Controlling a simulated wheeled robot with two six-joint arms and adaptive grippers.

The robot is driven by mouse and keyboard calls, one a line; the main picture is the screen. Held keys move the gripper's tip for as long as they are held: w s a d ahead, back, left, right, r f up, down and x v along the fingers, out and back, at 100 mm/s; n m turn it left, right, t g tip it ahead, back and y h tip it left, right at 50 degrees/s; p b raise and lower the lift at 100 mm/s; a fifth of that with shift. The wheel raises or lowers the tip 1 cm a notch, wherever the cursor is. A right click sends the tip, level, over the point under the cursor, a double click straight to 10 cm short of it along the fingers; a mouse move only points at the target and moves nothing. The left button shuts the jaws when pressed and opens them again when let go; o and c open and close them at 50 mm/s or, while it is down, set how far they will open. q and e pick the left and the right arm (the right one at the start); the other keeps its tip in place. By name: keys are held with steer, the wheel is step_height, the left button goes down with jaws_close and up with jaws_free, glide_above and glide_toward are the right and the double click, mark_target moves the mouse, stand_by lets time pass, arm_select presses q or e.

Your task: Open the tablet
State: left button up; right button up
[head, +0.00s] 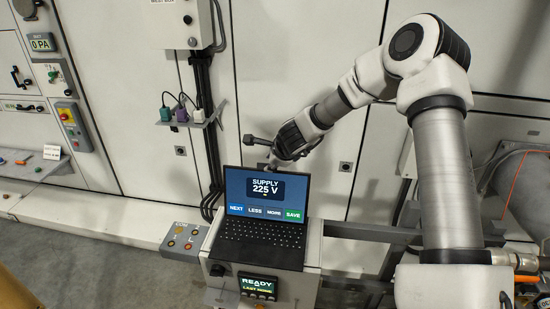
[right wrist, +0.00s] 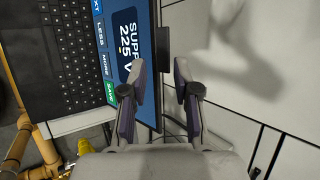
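The tablet stands open like a laptop on a light box. Its lit screen (head: 265,197) is raised behind the black keyboard (head: 262,240) and reads SUPPLY 225 V, with NEXT, LESS, MORE and SAVE buttons. My right gripper (head: 271,162) is at the top edge of the screen. In the right wrist view, its two fingers (right wrist: 159,72) are apart, one on each side of the screen's edge, with visible gaps. The screen (right wrist: 122,40) and keyboard (right wrist: 55,60) show there at the left. A dark tab (right wrist: 181,25) sits at the screen's edge. My left gripper is not in view.
A small panel (head: 258,286) below the keyboard reads READY. A button box (head: 185,241) is left of the tablet. Pale cabinet walls (head: 290,70) stand behind, with a shelf of plugs (head: 187,118). A large grey cylinder (head: 525,195) is at the right.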

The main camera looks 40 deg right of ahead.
steer(key=v, duration=0.5)
steer(key=shift+s+r, duration=0.15)
